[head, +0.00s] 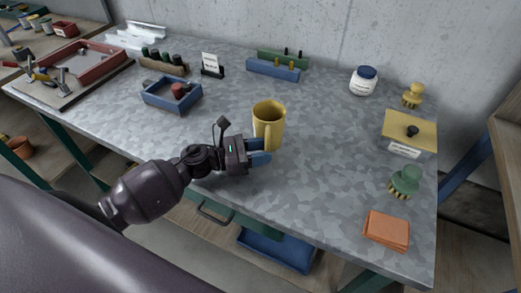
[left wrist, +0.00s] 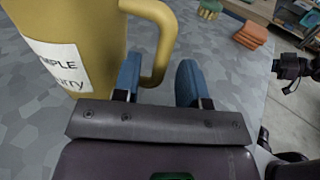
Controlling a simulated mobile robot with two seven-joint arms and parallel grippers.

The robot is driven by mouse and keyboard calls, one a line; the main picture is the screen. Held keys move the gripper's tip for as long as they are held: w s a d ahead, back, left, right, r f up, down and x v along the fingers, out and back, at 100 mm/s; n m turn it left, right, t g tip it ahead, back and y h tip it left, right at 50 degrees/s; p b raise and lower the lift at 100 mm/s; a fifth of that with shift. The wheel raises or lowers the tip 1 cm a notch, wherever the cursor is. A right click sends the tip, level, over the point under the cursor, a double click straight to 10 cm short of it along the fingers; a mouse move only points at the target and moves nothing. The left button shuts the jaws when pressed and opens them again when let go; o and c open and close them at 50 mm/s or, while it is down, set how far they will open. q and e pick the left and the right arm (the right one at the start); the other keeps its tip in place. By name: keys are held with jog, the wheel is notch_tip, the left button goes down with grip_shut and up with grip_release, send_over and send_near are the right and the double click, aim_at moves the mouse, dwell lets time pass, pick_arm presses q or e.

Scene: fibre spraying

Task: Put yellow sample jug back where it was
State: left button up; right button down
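The yellow sample jug (head: 266,119) stands upright on the grey speckled worktop (head: 330,135), near the middle. Its handle faces my left gripper, and a white label shows on its side in the left wrist view (left wrist: 62,65). My left gripper (head: 260,151) is at the handle, low beside the jug. In the left wrist view its two blue fingers (left wrist: 160,82) are apart, with the lower part of the handle between them. A gap shows between the handle and the right finger. A dark part of my right arm shows at the right of the left wrist view; its fingers cannot be made out.
A blue tray (head: 172,95) with small items is left of the jug. A green brush (head: 405,180), orange cloths (head: 386,229) and a yellow box (head: 409,132) are at the right. A white jar (head: 363,81) stands behind. The worktop around the jug is clear.

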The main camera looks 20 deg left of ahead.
pick_arm(q)
jog(key=shift+r, duration=0.1)
pick_arm(e)
jog(key=shift+r, duration=0.1)
